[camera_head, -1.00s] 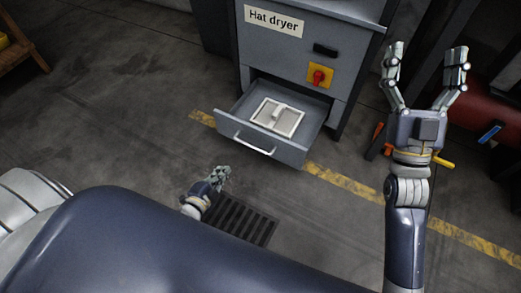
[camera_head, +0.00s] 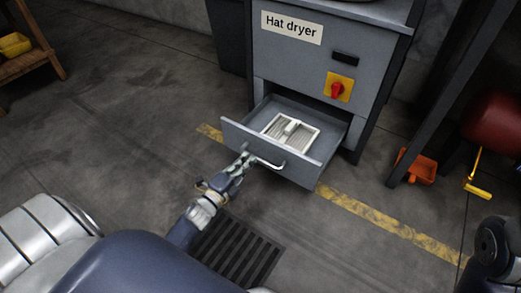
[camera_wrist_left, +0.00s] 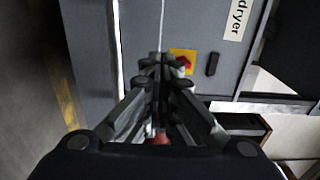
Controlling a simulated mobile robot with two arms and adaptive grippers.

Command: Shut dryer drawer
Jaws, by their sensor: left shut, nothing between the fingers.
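The grey hat dryer (camera_head: 300,62) stands at the top middle of the head view, labelled "Hat dryer". Its drawer (camera_head: 317,168) is pulled out low on the front, with a white framed piece (camera_head: 291,131) inside. My left gripper (camera_head: 246,158) is shut and empty, its tips at the left part of the drawer front near the silver handle (camera_head: 272,164). Whether it touches is not clear. In the left wrist view the shut fingers (camera_wrist_left: 162,62) point at the dryer front (camera_wrist_left: 145,30). Of my right arm, only a dark part shows at the lower right edge; its gripper is out of view.
A red switch on a yellow plate (camera_head: 339,88) is on the dryer front. A yellow floor line (camera_head: 380,217) runs past the dryer, and a floor grate (camera_head: 236,252) lies in front. An orange item (camera_head: 417,167) and red tank (camera_head: 497,124) are at right.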

